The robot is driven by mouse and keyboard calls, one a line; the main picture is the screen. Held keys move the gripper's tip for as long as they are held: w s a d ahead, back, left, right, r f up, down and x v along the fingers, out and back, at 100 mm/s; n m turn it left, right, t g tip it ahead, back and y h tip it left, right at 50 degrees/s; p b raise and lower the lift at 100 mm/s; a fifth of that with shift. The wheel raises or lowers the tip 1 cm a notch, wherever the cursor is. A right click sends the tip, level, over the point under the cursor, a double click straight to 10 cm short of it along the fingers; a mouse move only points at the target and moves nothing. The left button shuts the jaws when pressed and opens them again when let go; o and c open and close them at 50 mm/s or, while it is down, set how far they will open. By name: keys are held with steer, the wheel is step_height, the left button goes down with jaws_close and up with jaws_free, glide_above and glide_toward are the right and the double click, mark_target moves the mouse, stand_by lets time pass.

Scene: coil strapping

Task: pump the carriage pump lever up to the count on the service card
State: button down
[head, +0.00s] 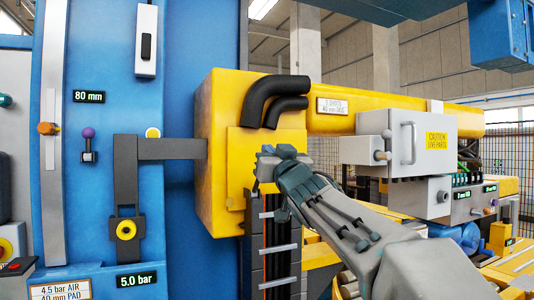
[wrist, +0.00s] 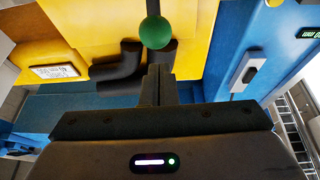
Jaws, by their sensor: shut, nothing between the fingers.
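A green ball knob (wrist: 155,32), which looks like the pump lever's end, shows in the wrist view just beyond my gripper's fingertips. In the head view my gripper (head: 265,168) is in front of the yellow carriage (head: 225,150). A small white card (head: 332,105) on the yellow beam seems to read "5 SHOTS", "40 mm DISC", but the print is small.
Two black hoses (head: 274,98) bend out of the carriage just above my gripper. A grey cabinet (head: 405,138) with a handle is to the right. The blue column (head: 105,60) at left carries an "80 mm" display (head: 89,97) and a "5.0 bar" display (head: 137,280).

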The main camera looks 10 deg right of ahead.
steer(key=s+d+b, duration=0.1)
steer(key=s, duration=0.8)
steer(key=shift+s+d, duration=0.2)
steer(key=shift+d, duration=0.15)
steer(key=shift+r, duration=0.1)
stand_by(1.1)
steer(key=s+d+f+m+g+h, duration=0.1)
steer(key=f+g+h, duration=0.15)
steer(key=f, duration=0.65)
steer(key=s+d+f+m+g+h+b, duration=0.1)
steer(key=s+d+f+g, duration=0.15)
steer(key=f, duration=0.65)
steer(key=s+d+f+m+g+h, duration=0.1)
steer(key=f+g+h, duration=0.15)
steer(key=f, duration=0.65)
steer(key=s+a+f+g, duration=0.2)
steer(key=s+f+g, duration=0.3)
steer(key=s+f, duration=0.3)
steer(key=s+a+f+n+g+y, duration=0.1)
steer(key=s+a+f+g, duration=0.1)
steer(key=s+f+g, duration=0.3)
steer(key=s+f, duration=0.4)
steer(key=f, duration=0.5)
steer(key=shift+s+f+g, duration=0.15)
steer(key=shift+s+g, duration=0.1)
steer(key=shift+g, duration=0.1)
